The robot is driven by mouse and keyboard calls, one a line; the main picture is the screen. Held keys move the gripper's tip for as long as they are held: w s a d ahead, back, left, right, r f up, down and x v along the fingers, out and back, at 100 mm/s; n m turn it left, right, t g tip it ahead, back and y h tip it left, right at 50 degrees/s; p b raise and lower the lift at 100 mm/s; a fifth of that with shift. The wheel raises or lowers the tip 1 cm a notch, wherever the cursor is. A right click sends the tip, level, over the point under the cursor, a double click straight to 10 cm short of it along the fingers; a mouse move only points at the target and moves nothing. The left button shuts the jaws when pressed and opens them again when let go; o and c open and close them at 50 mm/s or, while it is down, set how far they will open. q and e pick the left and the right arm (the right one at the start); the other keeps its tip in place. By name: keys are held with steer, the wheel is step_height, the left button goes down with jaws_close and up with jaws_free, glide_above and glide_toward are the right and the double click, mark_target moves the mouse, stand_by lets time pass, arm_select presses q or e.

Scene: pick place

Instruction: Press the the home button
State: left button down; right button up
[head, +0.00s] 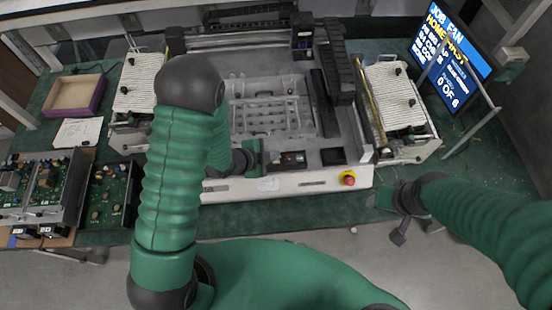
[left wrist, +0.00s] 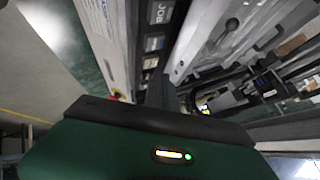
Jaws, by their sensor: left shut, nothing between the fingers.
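The machine's front edge carries a dark button panel (head: 292,159). I cannot read which one is the home button. My left gripper (head: 256,158) is at the front edge, just left of the panel, shut and empty. In the left wrist view its dark fingers (left wrist: 157,90) point along the key row; whether they touch a key I cannot tell. My right gripper (head: 382,201) is low at the right, past the machine's front corner, its jaws unclear.
A red stop knob (head: 348,178) is on the front edge, right of the panel. A screen (head: 452,58) with text stands at the back right. Circuit boards (head: 107,193) and a purple-edged box (head: 76,95) lie at the left. White trays (head: 398,97) flank the machine.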

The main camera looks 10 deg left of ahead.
arm_select(q)
steer(key=shift+f, duration=0.15)
stand_by(0.6)
steer(key=shift+f+b, duration=0.2)
steer(key=shift+b, duration=0.2)
steer(key=shift+s+f+b, duration=0.1)
steer(key=shift+f+b, duration=0.3)
steer(key=shift+f, duration=0.05)
stand_by(0.3)
steer(key=shift+r, duration=0.1)
steer(key=shift+r+p, duration=0.7)
steer(key=shift+r, duration=0.1)
steer(key=shift+r, duration=0.1)
step_height(320, 180, up, 5)
steer(key=p, duration=0.4)
